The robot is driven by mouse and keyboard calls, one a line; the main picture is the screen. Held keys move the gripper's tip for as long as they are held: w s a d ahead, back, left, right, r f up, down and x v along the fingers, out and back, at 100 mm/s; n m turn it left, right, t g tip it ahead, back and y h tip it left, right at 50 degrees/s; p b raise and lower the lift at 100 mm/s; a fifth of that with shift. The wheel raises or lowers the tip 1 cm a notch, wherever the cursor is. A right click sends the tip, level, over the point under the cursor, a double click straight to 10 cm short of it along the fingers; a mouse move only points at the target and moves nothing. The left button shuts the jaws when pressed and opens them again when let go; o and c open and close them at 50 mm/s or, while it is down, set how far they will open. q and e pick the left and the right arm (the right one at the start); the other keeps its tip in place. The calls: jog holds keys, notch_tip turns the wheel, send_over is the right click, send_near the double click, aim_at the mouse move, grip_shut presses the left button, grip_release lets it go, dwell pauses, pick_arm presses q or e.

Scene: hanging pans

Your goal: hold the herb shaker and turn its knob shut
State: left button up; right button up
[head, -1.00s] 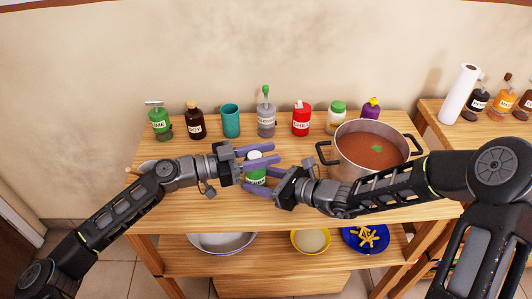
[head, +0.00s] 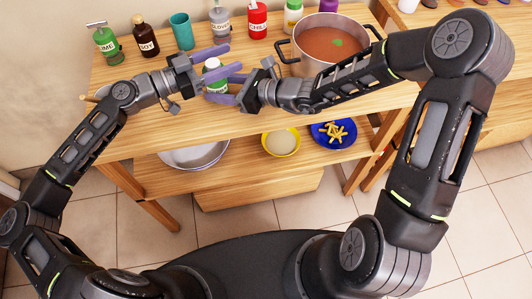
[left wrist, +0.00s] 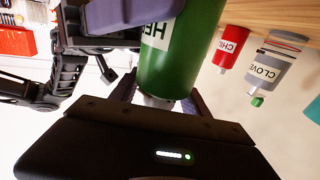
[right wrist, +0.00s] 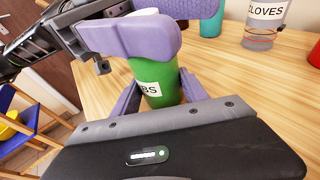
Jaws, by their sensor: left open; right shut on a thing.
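The herb shaker (head: 215,77) is green with a white label and a white top. It stands upright in the head view, between my two grippers. My right gripper (head: 222,88) is shut on its green body, and the body (right wrist: 158,82) shows between the fingers in the right wrist view. My left gripper (head: 222,62) is open, with its fingers around the top of the shaker. In the left wrist view the white knob (left wrist: 157,101) sits between the left fingers; I cannot tell whether they touch it. The left fingers partly cover the top in the right wrist view.
Behind stand the lime bottle (head: 105,43), soy bottle (head: 146,37), teal cup (head: 182,32), cloves bottle (head: 220,22) and chili bottle (head: 257,20). A soup pot (head: 327,48) is at the right. Bowls and a blue plate (head: 318,138) are on the lower shelf.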

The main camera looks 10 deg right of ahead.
pick_arm(q)
jog(key=shift+t, duration=0.3)
jog(key=n+t+y, duration=0.1)
jog(key=n+t, duration=0.1)
jog(key=n+t+y, duration=0.1)
jog(key=t+y, duration=0.1)
jog(key=w+n+t+y, duration=0.1)
jog(key=n+t, duration=0.1)
jog(key=t, duration=0.1)
jog(key=shift+a+n, duration=0.3)
jog(key=v, duration=1.2)
jog(key=s+d+m+g+h, duration=0.2)
jog(key=s+d+m+g, duration=0.5)
jog(key=d, duration=0.7)
jog(key=s+f+n+g+y, duration=0.2)
jog(key=s+f+n, duration=0.2)
jog(key=f, duration=0.5)
jog(key=s+d+f+n+g+y, duration=0.1)
jog(key=s+f+n, duration=0.3)
jog(key=f, duration=0.6)
jog(key=s+g, duration=0.1)
jog(key=s, duration=0.1)
jog(key=shift+s+d+n+y, duration=0.3)
jog(key=shift+y, duration=0.1)
